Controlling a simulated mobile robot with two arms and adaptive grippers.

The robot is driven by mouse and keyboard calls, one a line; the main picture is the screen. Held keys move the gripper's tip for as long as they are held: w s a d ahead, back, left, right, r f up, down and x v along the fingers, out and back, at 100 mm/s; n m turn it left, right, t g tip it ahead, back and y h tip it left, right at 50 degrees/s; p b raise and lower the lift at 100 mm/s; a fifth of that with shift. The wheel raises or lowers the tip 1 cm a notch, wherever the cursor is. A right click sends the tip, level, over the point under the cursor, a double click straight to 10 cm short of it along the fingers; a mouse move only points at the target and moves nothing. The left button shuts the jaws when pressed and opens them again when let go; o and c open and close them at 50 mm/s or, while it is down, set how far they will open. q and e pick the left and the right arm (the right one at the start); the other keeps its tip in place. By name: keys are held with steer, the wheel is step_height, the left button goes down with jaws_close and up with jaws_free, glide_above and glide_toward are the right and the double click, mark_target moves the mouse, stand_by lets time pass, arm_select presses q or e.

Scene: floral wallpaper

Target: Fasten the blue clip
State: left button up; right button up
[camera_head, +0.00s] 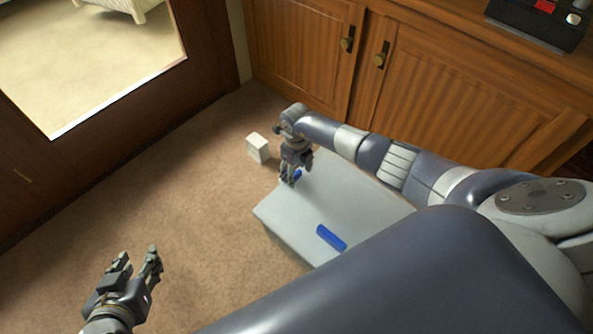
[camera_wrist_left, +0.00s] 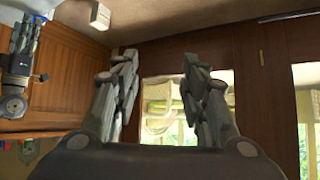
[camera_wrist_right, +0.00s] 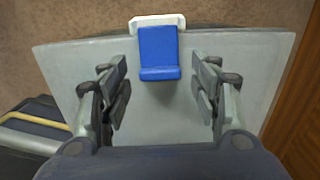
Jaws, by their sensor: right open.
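A pale grey box (camera_head: 285,215) stands on the carpet, its lid (camera_wrist_right: 70,65) filling much of the right wrist view. One blue clip (camera_head: 331,237) shows on the near part of the box. Another blue clip (camera_head: 298,175) is partly hidden by my right gripper (camera_head: 289,181). In the right wrist view, a blue clip (camera_wrist_right: 158,50) lies over the lid by a white piece at the edge. My right gripper (camera_wrist_right: 161,80) is open, its fingers on either side of that clip and apart from it. My left gripper (camera_head: 136,258) is open and empty, left of the box.
A small white block (camera_head: 258,148) sits on the carpet beyond the box. Wooden cabinets (camera_head: 300,50) stand behind, and a wooden glazed door (camera_head: 195,90) is at left. The carpet (camera_head: 190,190) between my left gripper and the box is clear.

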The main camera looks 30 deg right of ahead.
mark_target(298, 182)
steer(key=c, duration=1.1)
steer(key=t+p, duration=0.1)
steer(key=s+f+t+y+p, duration=0.1)
steer(key=shift+s+d+f+t, duration=0.2)
steer(key=shift+d+t, duration=0.15)
steer(key=shift+t, duration=0.05)
steer(key=shift+o, duration=0.2)
steer(key=shift+f+t+p, duration=0.2)
steer(key=shift+t+p, duration=0.1)
steer(key=shift+t, duration=0.2)
arm_select(q)
steer(key=s+a+f+g, duration=0.1)
steer(key=s+f+g, duration=0.1)
steer(key=s, duration=0.3)
steer(key=s+a+f+g+y, duration=0.1)
steer(key=s+a+f+g, duration=0.1)
steer(key=s+g, duration=0.2)
steer(key=shift+s+a+f+y, duration=0.25)
steer(key=shift+s+a+y, duration=0.05)
steer(key=shift+s, duration=0.85)
arm_select(e)
steer(key=shift+s, duration=0.1)
steer(key=shift+s+f, duration=0.15)
steer(key=shift+s, duration=0.05)
steer(key=o, duration=0.9)
steer(key=shift+o, duration=0.8)
steer(key=shift+w, duration=0.15)
arm_select(q)
steer(key=shift+w, duration=0.1)
